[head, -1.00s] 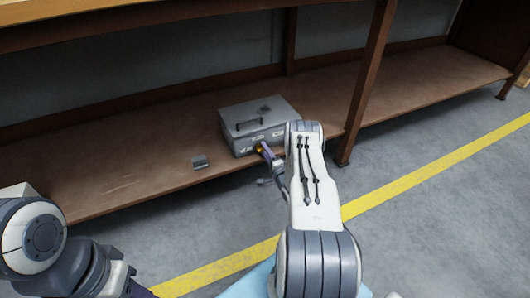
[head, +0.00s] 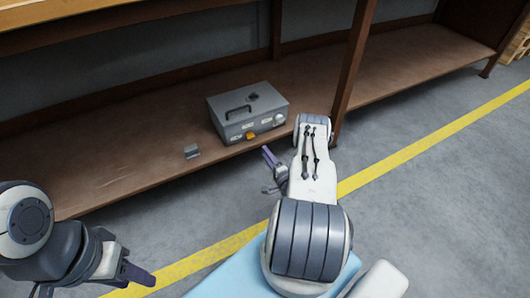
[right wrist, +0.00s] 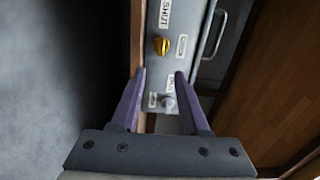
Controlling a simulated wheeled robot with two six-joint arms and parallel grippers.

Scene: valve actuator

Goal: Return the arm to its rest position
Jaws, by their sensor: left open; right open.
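The grey valve actuator box (head: 228,117) sits on the brown lower shelf in the head view, with a black handle on top and a yellow-orange knob (head: 250,136) and labels on its front. In the right wrist view the yellow knob (right wrist: 161,46) shows beside a SHUT label, with a pale round knob (right wrist: 168,102) below. My right gripper (head: 268,158) is open and empty, apart from the box, in front of its front face. Its two purple fingers (right wrist: 160,73) are spread in the wrist view. My left gripper (head: 138,277) is at lower left, open and clear of the shelf.
A small grey block (head: 192,152) lies on the shelf (head: 110,160) left of the box. A brown post (head: 352,75) stands right of the box, close to my right arm. Grey floor with a yellow line (head: 400,165) lies in front of the shelf.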

